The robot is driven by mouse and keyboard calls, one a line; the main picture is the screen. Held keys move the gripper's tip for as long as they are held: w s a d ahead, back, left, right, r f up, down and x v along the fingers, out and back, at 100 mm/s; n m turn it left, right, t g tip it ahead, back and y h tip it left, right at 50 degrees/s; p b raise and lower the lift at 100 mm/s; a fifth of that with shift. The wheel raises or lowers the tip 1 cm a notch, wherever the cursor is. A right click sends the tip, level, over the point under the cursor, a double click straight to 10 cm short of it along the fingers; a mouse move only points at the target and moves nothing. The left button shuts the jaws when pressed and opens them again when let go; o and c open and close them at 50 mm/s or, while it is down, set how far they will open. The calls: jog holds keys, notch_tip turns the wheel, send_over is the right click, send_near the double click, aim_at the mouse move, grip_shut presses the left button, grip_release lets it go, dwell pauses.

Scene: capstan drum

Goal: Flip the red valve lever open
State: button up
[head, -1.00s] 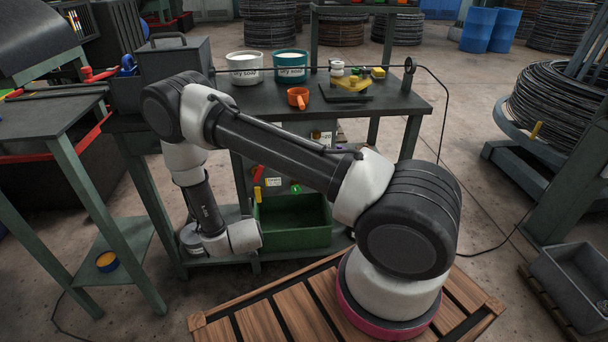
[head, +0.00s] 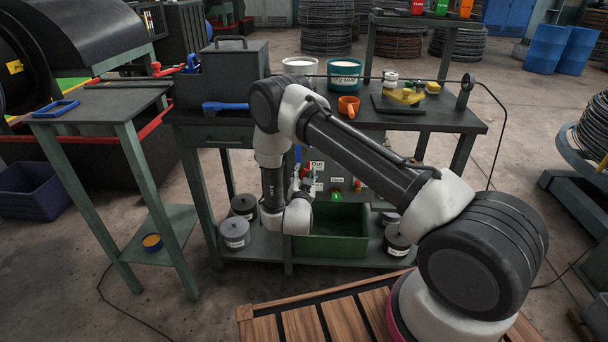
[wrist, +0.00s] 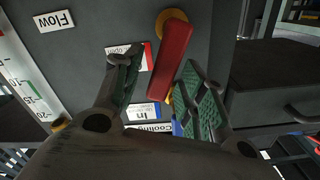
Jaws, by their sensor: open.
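The red valve lever (wrist: 172,52) fills the middle of the wrist view. It hangs from a round orange-yellow pivot (wrist: 174,18) on a dark grey panel (wrist: 100,18) and slants down to the left in that picture. My gripper (wrist: 155,66) is open, with one finger left of the lever and the other right of it. I cannot tell whether either finger touches it. An "open" label (wrist: 132,52) is partly covered by the left finger. In the head view, my wrist (head: 297,215) is in front of the panel under the bench and hides most of the gripper and lever.
"Flow", "In" and "Cooling" labels and a scale (wrist: 28,85) surround the lever. A green bin (head: 345,246) and grey canisters (head: 235,232) stand on the lower shelf. The bench top (head: 425,118) is above my wrist. A side table (head: 95,105) stands left.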

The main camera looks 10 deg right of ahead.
jog(key=shift+w, duration=0.1)
grip_shut()
jog(key=shift+d+m, duration=0.15)
jog(key=shift+m, duration=0.15)
jog(key=shift+s+d+f+m, duration=0.15)
jog(key=shift+d+f+m, duration=0.45)
jog(key=shift+m, duration=1.5)
jog(key=shift+s+d+f+m, duration=0.2)
jog(key=shift+f+m, duration=0.65)
jog(key=shift+m, duration=1.25)
jog(key=shift+s+d+f+m, duration=0.1)
jog(key=shift+d+f+m, duration=0.5)
jog(key=shift+m, duration=1.5)
jog(key=shift+a+f, duration=0.15)
jog(key=shift+f, duration=0.05)
